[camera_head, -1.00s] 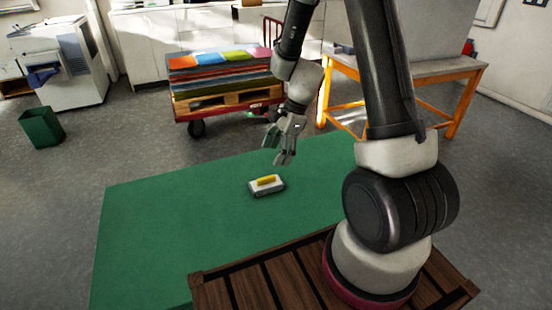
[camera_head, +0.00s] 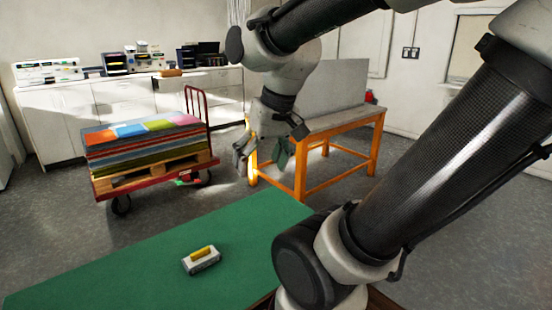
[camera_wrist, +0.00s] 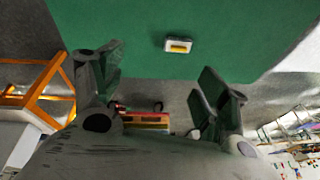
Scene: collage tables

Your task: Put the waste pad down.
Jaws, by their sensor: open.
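A small pale block with a yellow top, which I take to be the waste pad (camera_head: 201,260), lies on the green table top (camera_head: 120,277). It also shows in the wrist view (camera_wrist: 179,46), lying flat on the green with clear space around it. My gripper (camera_head: 262,158) is open and empty, its fingers spread. It is raised beyond the table's far edge, well apart from the pad. In the wrist view my gripper's two fingers (camera_wrist: 160,82) stand wide apart with nothing between them.
A red cart (camera_head: 160,185) carries a pallet with stacked coloured sheets behind the table. An orange-legged bench (camera_head: 345,122) stands at the back right, behind my gripper. White cabinets (camera_head: 60,118) with equipment line the wall. The green top around the pad is clear.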

